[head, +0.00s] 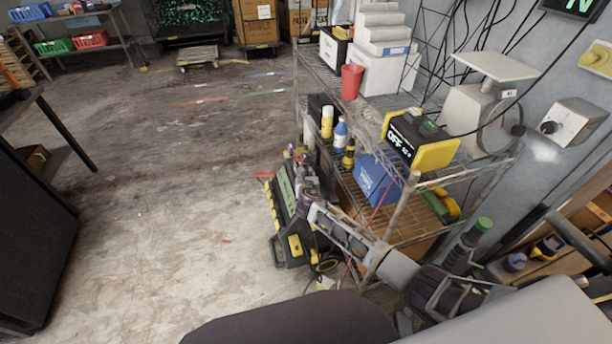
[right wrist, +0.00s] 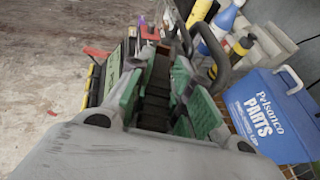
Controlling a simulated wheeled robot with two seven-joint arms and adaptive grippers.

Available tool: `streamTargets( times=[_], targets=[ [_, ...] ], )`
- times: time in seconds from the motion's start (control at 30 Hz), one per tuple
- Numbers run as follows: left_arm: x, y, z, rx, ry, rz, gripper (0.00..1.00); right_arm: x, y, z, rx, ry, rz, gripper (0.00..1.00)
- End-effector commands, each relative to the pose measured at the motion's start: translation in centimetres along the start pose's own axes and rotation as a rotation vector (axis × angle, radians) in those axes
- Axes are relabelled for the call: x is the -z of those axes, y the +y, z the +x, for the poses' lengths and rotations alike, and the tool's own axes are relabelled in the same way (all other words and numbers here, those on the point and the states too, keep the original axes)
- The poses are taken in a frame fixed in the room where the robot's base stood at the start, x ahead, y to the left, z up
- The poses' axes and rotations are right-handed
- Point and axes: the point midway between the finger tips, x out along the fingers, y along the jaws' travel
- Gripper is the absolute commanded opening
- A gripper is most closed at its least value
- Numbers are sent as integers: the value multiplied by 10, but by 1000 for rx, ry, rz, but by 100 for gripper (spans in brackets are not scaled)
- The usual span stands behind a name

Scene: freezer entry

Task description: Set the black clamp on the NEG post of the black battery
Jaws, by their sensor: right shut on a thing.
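My right gripper (head: 303,186) reaches in from the lower right, over a black and yellow unit with a green panel (head: 286,200), which I take for the black battery. In the right wrist view, the gripper's green-padded fingers (right wrist: 163,88) are closed around a dark thing. Black curved parts, apparently of the black clamp (right wrist: 181,27), show beyond the fingers. The unit's green and black edge (right wrist: 113,72) shows left of the fingers. The NEG post cannot be made out; the gripper covers part of the unit. My left gripper is not in view.
A wire rack (head: 400,208) stands right of the unit, holding a black and yellow box reading OFF (head: 412,140), a blue parts box (head: 374,180), a red cup (head: 351,82) and bottles (head: 340,134). A dark cabinet (head: 35,215) stands far left.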

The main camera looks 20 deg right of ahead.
Motion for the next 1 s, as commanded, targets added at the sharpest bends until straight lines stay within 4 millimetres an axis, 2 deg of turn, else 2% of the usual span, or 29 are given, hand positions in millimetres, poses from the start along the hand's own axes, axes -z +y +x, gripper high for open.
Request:
streamTargets(
  times=[1.0],
  targets=[
    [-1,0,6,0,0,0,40,12,0,5,-1,-2,0,0]
  ],
)
